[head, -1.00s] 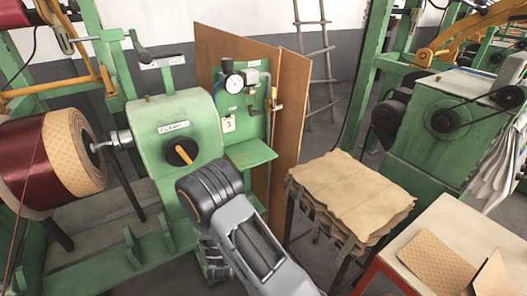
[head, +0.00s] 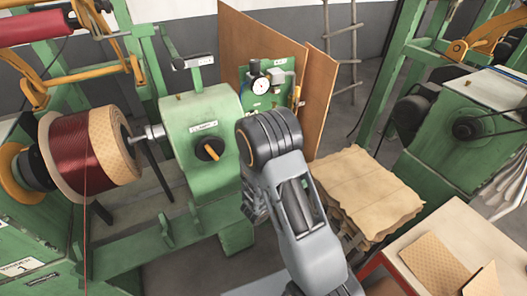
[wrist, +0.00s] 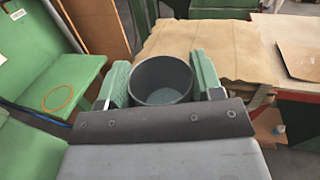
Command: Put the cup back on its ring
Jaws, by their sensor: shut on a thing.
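A dark grey cup (wrist: 162,78) is held upright between the two green-padded fingers of my gripper (wrist: 163,82) in the wrist view; its open mouth and inside show. A thin orange ring (wrist: 58,97) is marked on a green shelf (wrist: 75,65) at the left of the wrist view. The cup is to the right of the ring, apart from it. In the head view my arm hides the cup, the ring and the shelf.
A gauge panel (head: 268,85) stands before brown boards (head: 245,45). Stacked brown sheets (head: 365,190) lie on a stand to the right of my arm. A green winding machine (head: 200,140) with a copper coil (head: 80,155) is at left.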

